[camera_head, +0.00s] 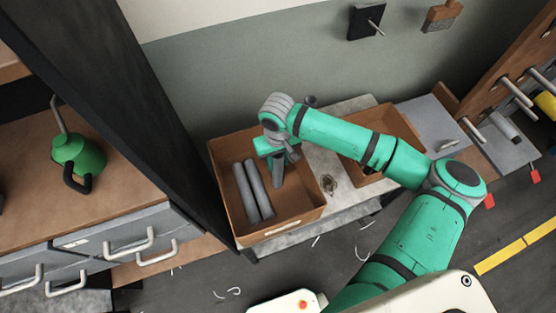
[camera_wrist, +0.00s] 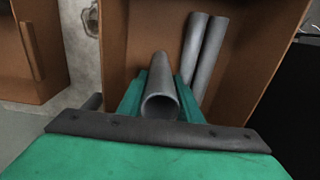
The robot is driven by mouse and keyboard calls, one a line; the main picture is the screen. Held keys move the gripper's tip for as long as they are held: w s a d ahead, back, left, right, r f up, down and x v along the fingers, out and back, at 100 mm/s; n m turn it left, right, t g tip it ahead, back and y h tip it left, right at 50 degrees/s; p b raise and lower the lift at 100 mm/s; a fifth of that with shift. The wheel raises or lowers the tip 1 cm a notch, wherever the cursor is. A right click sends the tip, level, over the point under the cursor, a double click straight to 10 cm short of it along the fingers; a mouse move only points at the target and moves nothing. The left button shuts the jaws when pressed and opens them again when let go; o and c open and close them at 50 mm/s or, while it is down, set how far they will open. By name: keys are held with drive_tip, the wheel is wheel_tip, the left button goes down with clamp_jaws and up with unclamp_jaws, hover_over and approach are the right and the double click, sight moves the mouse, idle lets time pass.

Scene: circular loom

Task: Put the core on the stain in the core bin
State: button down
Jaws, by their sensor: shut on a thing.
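My gripper (camera_head: 277,154) is over the brown bin (camera_head: 290,218) and shut on a grey tube, the core (camera_head: 277,174). In the wrist view the core (camera_wrist: 161,95) sits between the green fingers (camera_wrist: 160,88), its open end facing the camera. Its far end reaches down inside the bin walls in the head view; I cannot tell whether it touches the floor. Two more grey cores (camera_head: 253,190) lie side by side in the bin, left of the held one. The dark stain (camera_head: 329,184) on the pale bench top is bare, right of the bin.
A second brown bin (camera_head: 401,124) stands right of the stain, partly behind my arm. A green oil can (camera_head: 78,152) stands on the left cabinet. A dark upright post (camera_head: 150,110) rises left of the bin. Pegs (camera_head: 517,92) stick out of the rack at right.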

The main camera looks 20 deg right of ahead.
drive_tip(key=shift+f, duration=0.1)
drive_tip(key=c, duration=1.3)
unclamp_jaws()
drive_tip(key=shift+o, duration=0.2)
wheel_tip(320, 180, up, 12)
